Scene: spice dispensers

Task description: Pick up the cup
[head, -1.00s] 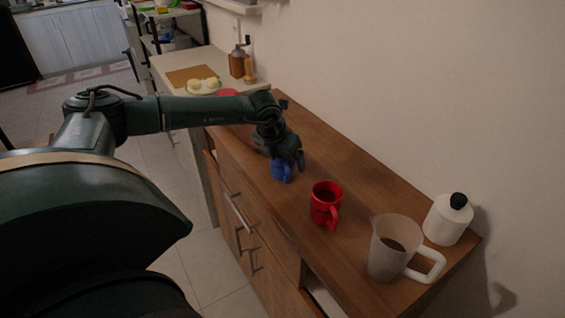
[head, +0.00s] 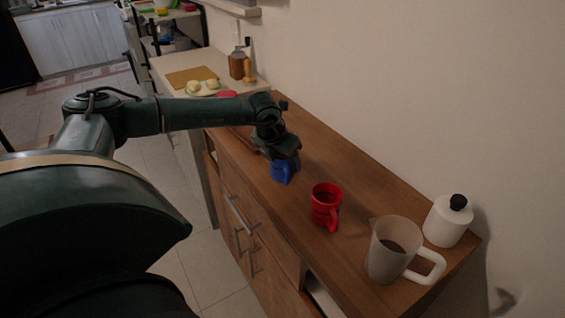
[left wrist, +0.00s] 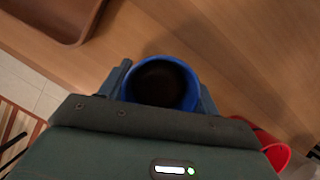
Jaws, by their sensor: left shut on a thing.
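A blue cup (head: 281,173) stands on the wooden counter below my left gripper (head: 284,160). In the left wrist view the blue cup (left wrist: 192,88) sits between the two fingers of my left gripper (left wrist: 162,88), which is shut on it. Its dark inside faces the camera. A red cup (head: 326,204) stands on the counter to the right and nearer, apart from the gripper. Part of the red cup (left wrist: 276,155) also shows at the lower right of the left wrist view. My right gripper is in neither view.
A clear pitcher (head: 388,262) with a white handle and a white bottle (head: 447,222) with a black cap stand at the counter's right end. A brown tray (left wrist: 62,22) lies beside the blue cup. A plate with pale items (head: 202,92) is farther back. The wall borders the counter.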

